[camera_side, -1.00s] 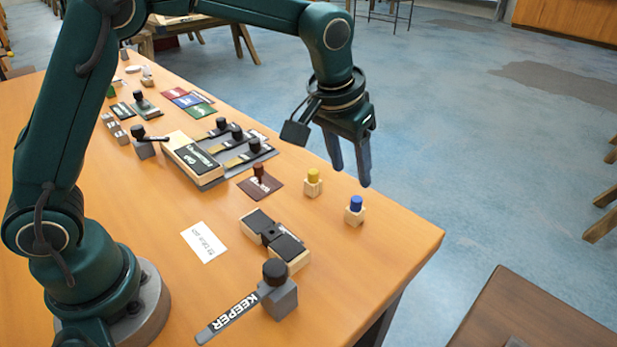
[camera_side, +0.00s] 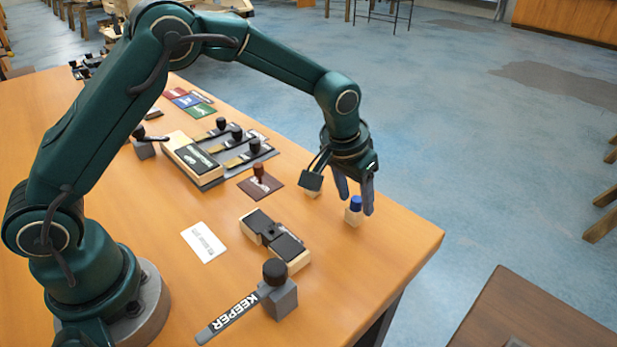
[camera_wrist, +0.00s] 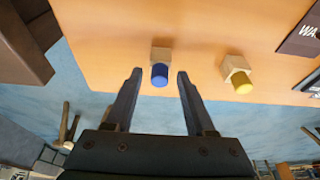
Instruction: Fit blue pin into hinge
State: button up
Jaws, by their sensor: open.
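The blue pin (camera_side: 355,203) stands upright in a small pale wooden block (camera_side: 353,216) near the table's right edge. My gripper (camera_side: 355,206) is open, its fingers pointing down around or just beside the blue pin. In the wrist view the blue pin (camera_wrist: 159,75) lies between the tips of my open gripper (camera_wrist: 158,75), with a gap on each side. The hinge (camera_side: 272,238), two dark-topped wooden leaves with a black knuckle between them, lies on the table to the left of and nearer than the pin.
A yellow pin (camera_wrist: 243,84) in its block stands close by. A keeper lever (camera_side: 277,285) on a grey block stands in front of the hinge. A white card (camera_side: 204,242) lies left of it. A brown plate with a pin (camera_side: 259,182) and a latch board (camera_side: 210,165) lie farther back.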

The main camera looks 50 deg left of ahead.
aim_at(355, 200)
grip_shut()
jog(key=shift+r, duration=0.7)
dwell(0.4)
jog(key=shift+r, duration=1.75)
